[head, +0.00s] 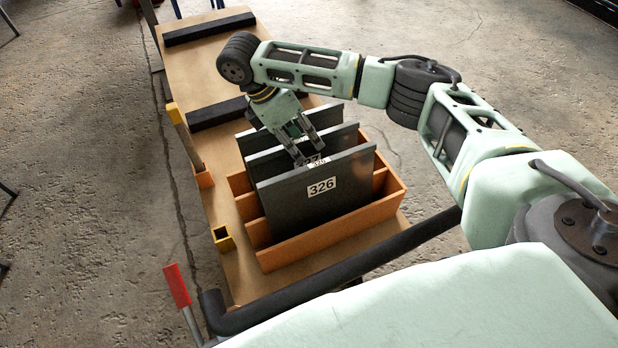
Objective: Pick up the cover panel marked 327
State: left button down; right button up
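A dark grey panel marked 326 (315,200) stands upright in the front of an orange slotted rack (330,240). Two more dark panels stand behind it. The middle panel (345,138) has a label mostly hidden by my gripper and the front panel; its number looks like it ends in 27, but I cannot read it surely. The rear panel (330,113) shows only its upper part. My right gripper (310,156) points down at the middle panel's top edge. Its fingers are apart; I cannot tell whether they straddle that panel. My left gripper is out of view.
The rack stands on a brown board-topped cart (185,75) with black bars (210,28) across it. A yellow-handled item (185,135) stands in an orange holder at the left edge, near a small yellow square socket (223,238). A black rail (340,275) runs along the near side.

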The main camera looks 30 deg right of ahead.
aim_at(314, 158)
jog(key=x, duration=0.5)
jog(key=shift+s+d+f, duration=0.15)
jog(key=shift+s+f, duration=0.05)
jog(key=shift+s, duration=0.15)
grip_shut()
jog(key=shift+w+r, duration=0.1)
jog(key=shift+r, duration=0.05)
